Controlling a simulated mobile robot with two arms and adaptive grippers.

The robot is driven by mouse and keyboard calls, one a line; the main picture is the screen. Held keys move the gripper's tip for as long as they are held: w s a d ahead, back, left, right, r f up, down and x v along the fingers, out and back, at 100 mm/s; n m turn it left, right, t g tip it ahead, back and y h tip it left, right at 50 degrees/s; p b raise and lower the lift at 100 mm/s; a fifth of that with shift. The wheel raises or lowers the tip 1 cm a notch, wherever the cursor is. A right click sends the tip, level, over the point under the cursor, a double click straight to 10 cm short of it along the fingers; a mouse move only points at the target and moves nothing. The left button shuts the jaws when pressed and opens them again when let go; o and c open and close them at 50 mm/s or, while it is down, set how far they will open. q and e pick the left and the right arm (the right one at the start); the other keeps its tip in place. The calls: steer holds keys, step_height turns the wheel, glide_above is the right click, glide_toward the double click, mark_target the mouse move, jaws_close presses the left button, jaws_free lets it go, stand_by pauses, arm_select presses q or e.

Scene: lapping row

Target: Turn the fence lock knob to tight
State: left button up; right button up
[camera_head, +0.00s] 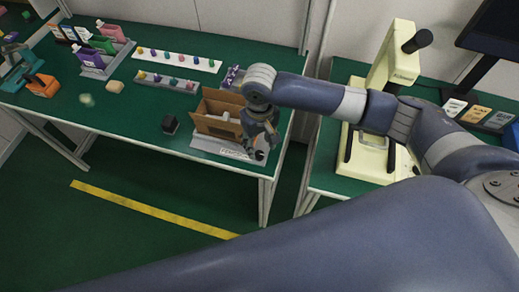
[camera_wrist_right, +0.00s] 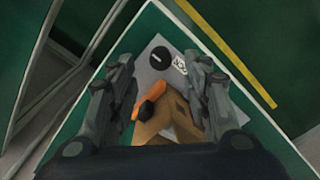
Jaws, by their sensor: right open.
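The fence lock knob, a round black disc with a pale line across it, shows in the right wrist view (camera_wrist_right: 161,54) on a grey plate (camera_wrist_right: 146,70). A small printed label (camera_wrist_right: 180,65) lies beside it. My right gripper (camera_wrist_right: 160,62) is open, its fingers apart on either side of the knob in the picture. I cannot tell whether either finger touches it. In the head view my right gripper (camera_head: 260,151) points down over the front right corner of the green table, and I cannot make out the knob beneath it. My left gripper is not in view.
An open cardboard box (camera_head: 218,110) stands on the plate close to my right gripper. An orange part (camera_wrist_right: 124,99) and a black knob-like part (camera_wrist_right: 146,108) show near the box. A cream microscope (camera_head: 394,60) stands right.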

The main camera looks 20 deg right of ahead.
mark_target(260, 154)
step_height(260, 154, down, 5)
stand_by(0.3)
